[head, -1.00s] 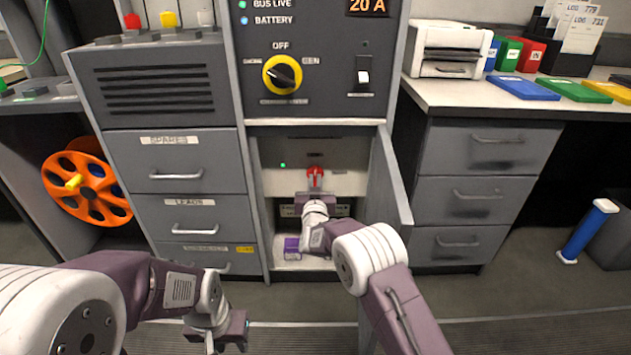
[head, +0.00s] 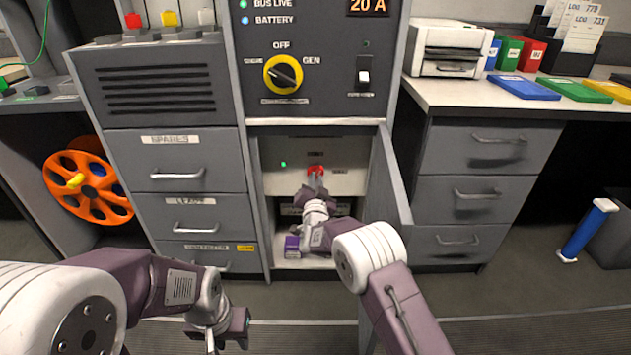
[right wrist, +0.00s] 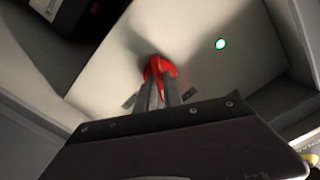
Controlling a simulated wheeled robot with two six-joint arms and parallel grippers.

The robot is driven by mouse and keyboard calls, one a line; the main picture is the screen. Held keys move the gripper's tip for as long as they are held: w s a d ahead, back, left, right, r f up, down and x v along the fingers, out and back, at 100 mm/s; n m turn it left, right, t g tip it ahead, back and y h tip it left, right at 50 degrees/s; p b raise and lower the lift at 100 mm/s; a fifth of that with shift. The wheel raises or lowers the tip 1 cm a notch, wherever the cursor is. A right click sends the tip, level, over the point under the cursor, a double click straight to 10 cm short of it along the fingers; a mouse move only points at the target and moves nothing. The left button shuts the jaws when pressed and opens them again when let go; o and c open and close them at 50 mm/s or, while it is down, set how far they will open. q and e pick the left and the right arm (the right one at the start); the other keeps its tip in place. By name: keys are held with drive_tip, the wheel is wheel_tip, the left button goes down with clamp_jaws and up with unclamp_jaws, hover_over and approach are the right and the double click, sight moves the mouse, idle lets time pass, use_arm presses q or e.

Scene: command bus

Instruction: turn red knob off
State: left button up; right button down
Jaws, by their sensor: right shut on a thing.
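The red knob (head: 316,169) is on a pale panel inside the open lower compartment of the middle cabinet. In the right wrist view the red knob (right wrist: 160,68) sits between the fingertips of my right gripper (right wrist: 159,85), which is shut on it. The head view shows my right gripper (head: 316,180) reaching into the compartment, with its wrist rolled to a slant. The fingers cover part of the knob. My left gripper (head: 238,328) hangs low at the front, away from the cabinet; its jaw gap is not clear.
A green light (head: 283,164) glows on the panel left of the knob, and also in the right wrist view (right wrist: 220,44). The open compartment door (head: 388,185) stands close to my right arm. A yellow selector (head: 283,75) is above.

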use_arm(q)
wheel_tip(320, 180, down, 3)
drive_tip(key=b, duration=0.3)
drive_tip(key=shift+f, duration=0.15)
use_arm(e)
drive_tip(key=m, duration=1.1)
drive_tip(key=shift+f, duration=0.1)
drive_tip(key=shift+m, duration=0.4)
drive_tip(key=c, duration=1.5)
unclamp_jaws()
use_arm(q)
drive_tip(key=shift+f, duration=0.1)
